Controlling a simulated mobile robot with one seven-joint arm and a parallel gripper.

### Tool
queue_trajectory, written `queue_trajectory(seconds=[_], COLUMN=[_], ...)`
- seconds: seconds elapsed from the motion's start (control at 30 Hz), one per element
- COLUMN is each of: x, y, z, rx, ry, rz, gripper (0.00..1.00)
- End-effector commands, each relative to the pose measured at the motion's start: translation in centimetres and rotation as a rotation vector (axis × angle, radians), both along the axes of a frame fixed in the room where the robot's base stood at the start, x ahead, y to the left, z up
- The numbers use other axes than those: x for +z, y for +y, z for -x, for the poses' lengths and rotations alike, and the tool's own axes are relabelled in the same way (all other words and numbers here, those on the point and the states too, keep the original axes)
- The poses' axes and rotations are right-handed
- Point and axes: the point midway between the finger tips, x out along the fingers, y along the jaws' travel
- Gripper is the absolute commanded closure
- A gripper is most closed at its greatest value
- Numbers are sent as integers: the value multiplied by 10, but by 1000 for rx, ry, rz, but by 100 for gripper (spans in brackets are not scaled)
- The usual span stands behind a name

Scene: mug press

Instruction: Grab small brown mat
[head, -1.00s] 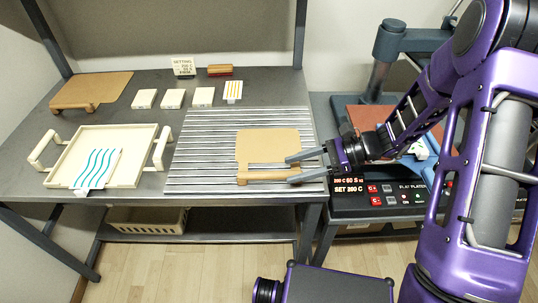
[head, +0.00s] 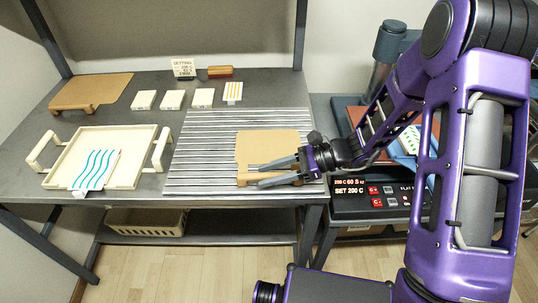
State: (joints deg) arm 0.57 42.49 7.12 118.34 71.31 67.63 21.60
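The small brown mat (head: 267,144) lies flat on the striped metal rack, with a light wooden handle bar (head: 243,178) along its front edge. My gripper (head: 252,177) reaches in from the right, over the handle bar. Its two grey fingers are apart, one towards the back of the bar and one towards its front. Both hide part of the bar. I cannot tell whether the fingers touch it or how high they are above it.
A larger brown mat (head: 95,88) lies at the back left. A cream tray (head: 132,178) with a wavy-striped card (head: 95,170) stands at the left. Several white blocks (head: 173,99) line the back. The press (head: 385,188) stands at the right.

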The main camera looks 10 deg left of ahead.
Motion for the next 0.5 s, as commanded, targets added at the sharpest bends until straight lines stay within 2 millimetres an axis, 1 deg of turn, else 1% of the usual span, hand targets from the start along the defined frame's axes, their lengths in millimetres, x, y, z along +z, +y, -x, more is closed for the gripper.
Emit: queue_trajectory(seconds=[0.03, 0.17, 0.2, 0.23, 0.5], x=[0, 0, 0, 0, 0], y=[0, 0, 0, 0, 0], z=[0, 0, 0, 0, 0], rx=[0, 0, 0, 0, 0], ry=[0, 0, 0, 0, -1], rz=[0, 0, 0, 0, 0], gripper=[66, 90, 97, 100, 100])
